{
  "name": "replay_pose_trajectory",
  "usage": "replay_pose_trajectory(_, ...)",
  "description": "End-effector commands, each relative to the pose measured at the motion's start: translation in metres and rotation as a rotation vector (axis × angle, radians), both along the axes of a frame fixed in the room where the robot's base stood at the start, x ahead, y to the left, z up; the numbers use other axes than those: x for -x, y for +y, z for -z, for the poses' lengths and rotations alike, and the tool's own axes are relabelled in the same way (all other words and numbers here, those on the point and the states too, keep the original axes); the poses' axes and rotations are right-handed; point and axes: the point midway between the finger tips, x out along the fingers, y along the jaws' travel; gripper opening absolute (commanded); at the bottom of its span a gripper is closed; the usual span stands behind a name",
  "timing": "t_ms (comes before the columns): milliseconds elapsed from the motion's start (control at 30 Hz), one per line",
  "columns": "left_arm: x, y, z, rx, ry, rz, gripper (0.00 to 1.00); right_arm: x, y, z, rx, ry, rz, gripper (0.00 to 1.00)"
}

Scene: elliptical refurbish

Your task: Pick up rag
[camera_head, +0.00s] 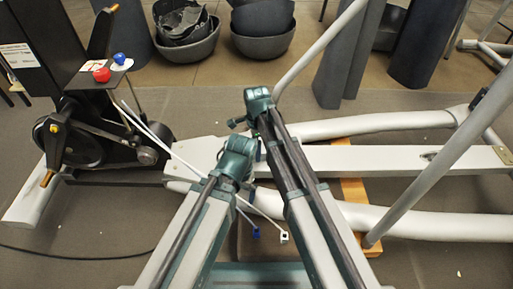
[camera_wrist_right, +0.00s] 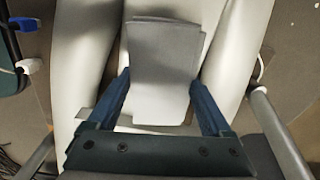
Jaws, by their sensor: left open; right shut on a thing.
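A thin grey rag (camera_wrist_right: 165,55) shows in the right wrist view. It hangs flat over a pale surface of the exercise machine. My right gripper (camera_wrist_right: 159,85) is shut on it, with one blue finger at each side edge. In the head view the rag and the right gripper are hidden behind my arms. My left arm (camera_head: 238,152) comes up from the bottom middle, beside my right arm (camera_head: 258,97). The left gripper is open, but its fingers are mostly covered by the arm and hard to make out.
The elliptical machine's white rail (camera_head: 420,159) and tubes run across the floor. Its flywheel unit (camera_head: 75,145) stands at left, with a red knob (camera_head: 102,75) on top. Cables with a blue plug (camera_head: 256,234) and white plug (camera_head: 284,237) lie near my arms. Dark bowls (camera_head: 264,42) stand behind.

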Motion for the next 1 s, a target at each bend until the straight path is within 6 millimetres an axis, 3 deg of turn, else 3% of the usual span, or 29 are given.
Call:
replay_pose_trajectory(33,0.0,0.0,-0.011,0.0,0.0,0.0,1.0,0.0,0.0,-0.011,0.0,0.0,0.0,0.29)
replay_pose_trajectory(500,0.001,0.0,-0.08,-0.001,0.004,0.002,1.0,0.0,0.0,-0.08,0.0,0.0,0.0,0.29)
replay_pose_trajectory(933,0.001,0.0,-0.087,-0.001,0.004,0.006,1.0,0.0,0.0,-0.086,0.0,0.0,0.0,0.29)
replay_pose_trajectory(967,0.001,0.0,-0.087,-0.001,0.004,0.006,1.0,0.0,0.0,-0.086,0.0,0.0,0.0,0.8)
replay_pose_trajectory(1000,0.001,0.0,-0.087,-0.001,0.004,0.005,1.0,0.0,0.0,-0.086,0.0,0.0,0.0,0.73)
